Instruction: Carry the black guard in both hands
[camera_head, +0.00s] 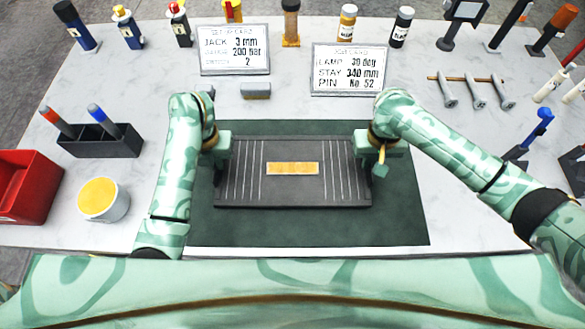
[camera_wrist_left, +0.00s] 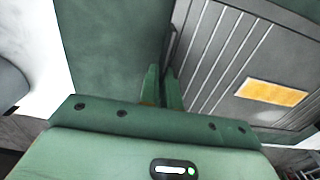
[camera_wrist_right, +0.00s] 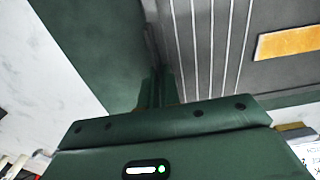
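The black guard (camera_head: 340,190) is a dark, wide, flat panel with white ribs at both ends and a yellow label (camera_head: 292,168) in the middle. It looks level, over the green mat; I cannot tell whether it touches it. My left gripper (camera_head: 221,152) is at its left edge, fingers close together on the rim; the guard also shows in the left wrist view (camera_wrist_left: 225,50). My right gripper (camera_head: 366,150) is at its right edge, fingers likewise close on the rim; the guard shows in the right wrist view (camera_wrist_right: 230,60). The fingertips are partly hidden.
The green mat (camera_head: 310,228) lies on a pale table. Two cards (camera_head: 234,50) (camera_head: 350,70) and a small grey block (camera_head: 256,90) stand behind it. At left are a red bin (camera_head: 25,190), a yellow-topped tub (camera_head: 103,200) and a dark holder (camera_head: 100,142). Bottles and tools line the back and right.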

